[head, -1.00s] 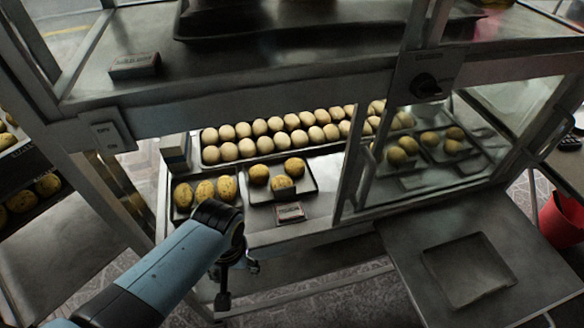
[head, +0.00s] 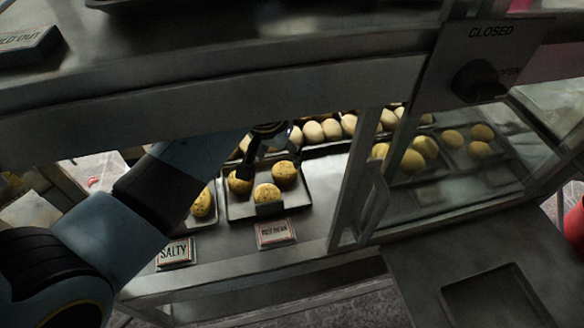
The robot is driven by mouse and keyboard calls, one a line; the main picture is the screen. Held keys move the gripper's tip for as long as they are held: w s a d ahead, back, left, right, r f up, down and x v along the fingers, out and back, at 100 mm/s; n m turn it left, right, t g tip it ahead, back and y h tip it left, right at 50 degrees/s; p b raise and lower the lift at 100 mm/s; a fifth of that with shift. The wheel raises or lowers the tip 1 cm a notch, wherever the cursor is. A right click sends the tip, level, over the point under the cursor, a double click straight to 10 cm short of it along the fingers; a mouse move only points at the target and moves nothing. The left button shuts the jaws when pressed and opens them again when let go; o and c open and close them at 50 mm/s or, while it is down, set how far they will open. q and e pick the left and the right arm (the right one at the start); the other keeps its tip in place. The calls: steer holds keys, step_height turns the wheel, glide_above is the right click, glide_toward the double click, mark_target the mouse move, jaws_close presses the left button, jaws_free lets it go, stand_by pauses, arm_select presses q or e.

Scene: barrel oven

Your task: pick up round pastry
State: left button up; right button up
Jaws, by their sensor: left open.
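Three round yellow-brown speckled pastries sit on a small dark tray (head: 300,198) inside the case: a left one (head: 238,185), a right one (head: 285,173) and a front one (head: 266,193). My left gripper (head: 268,163) reaches in under the case's top frame, over the back of this tray. It is open and empty. One dark finger is in front of part of the left pastry; I cannot tell whether it touches. The other finger is close to the right pastry. My right gripper is out of view.
A "SALTY" sign (head: 174,252) and a red-bordered sign (head: 276,233) stand in front. Pale round pastries (head: 313,132) lie behind.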

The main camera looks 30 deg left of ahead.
mark_target(284, 171)
arm_select(q)
steer(key=x, duration=0.3)
steer(key=shift+f+b, duration=0.15)
steer(key=shift+b, duration=0.2)
steer(key=b+x, duration=0.1)
steer(key=x, duration=0.3)
steer(key=shift+w+a+f+b, duration=0.1)
steer(key=shift+f+b, duration=0.15)
steer(key=shift+b, duration=0.05)
steer(key=shift+f, duration=0.2)
steer(key=shift+c, duration=0.5)
steer(key=c, duration=0.7)
steer(key=shift+c, duration=0.2)
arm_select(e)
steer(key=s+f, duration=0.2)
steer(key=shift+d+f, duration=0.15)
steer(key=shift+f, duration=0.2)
